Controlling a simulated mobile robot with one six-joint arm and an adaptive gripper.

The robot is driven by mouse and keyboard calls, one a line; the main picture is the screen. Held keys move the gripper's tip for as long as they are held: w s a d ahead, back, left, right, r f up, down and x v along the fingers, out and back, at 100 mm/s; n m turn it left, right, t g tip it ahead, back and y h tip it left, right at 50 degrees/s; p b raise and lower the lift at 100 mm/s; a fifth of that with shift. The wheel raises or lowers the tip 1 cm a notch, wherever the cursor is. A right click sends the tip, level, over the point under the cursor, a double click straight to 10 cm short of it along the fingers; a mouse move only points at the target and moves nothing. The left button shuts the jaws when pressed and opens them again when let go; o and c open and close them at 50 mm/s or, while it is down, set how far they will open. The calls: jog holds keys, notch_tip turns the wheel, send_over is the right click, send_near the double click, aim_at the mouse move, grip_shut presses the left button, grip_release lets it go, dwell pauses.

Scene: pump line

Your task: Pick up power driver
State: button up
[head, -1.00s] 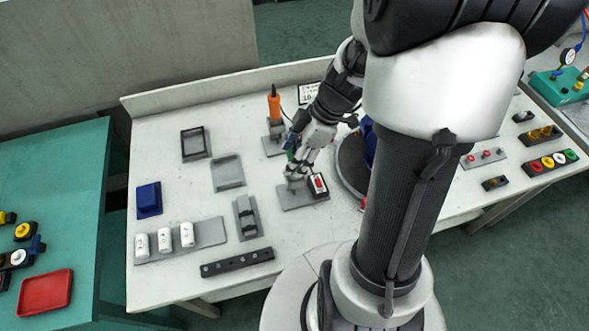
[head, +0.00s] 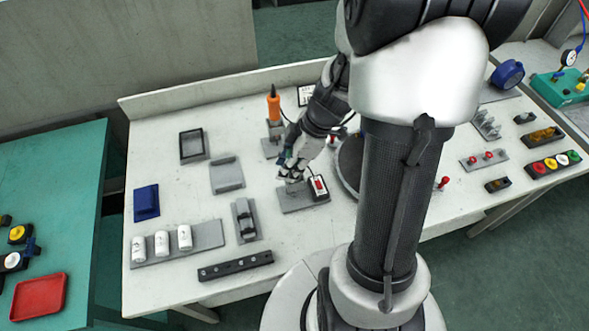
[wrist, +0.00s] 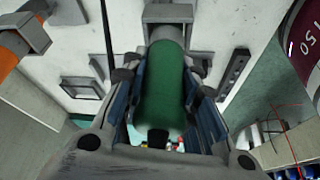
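A green cylindrical body (wrist: 165,90), apparently the power driver, lies between my gripper's fingers in the wrist view. Its far end meets a grey round part under a grey bracket (wrist: 168,12). My gripper (wrist: 166,85) has a blue-padded finger close along each side of the green body. I cannot tell whether both pads press on it. In the head view my gripper (head: 289,176) is low at a grey plate (head: 298,206), and the green body is mostly hidden. An orange tool (head: 273,107) with a black tip stands upright in a grey holder behind.
A box with a red switch (head: 318,187) sits just right of my gripper. The orange tool and its bracket (wrist: 27,30) show at the wrist view's left edge. White cylinders (head: 161,243), a blue block (head: 146,203) and grey fixtures (head: 227,175) stand at left.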

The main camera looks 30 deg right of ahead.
grip_shut()
notch_tip(320, 180, up, 25)
jog(key=p, duration=0.9)
dwell(0.5)
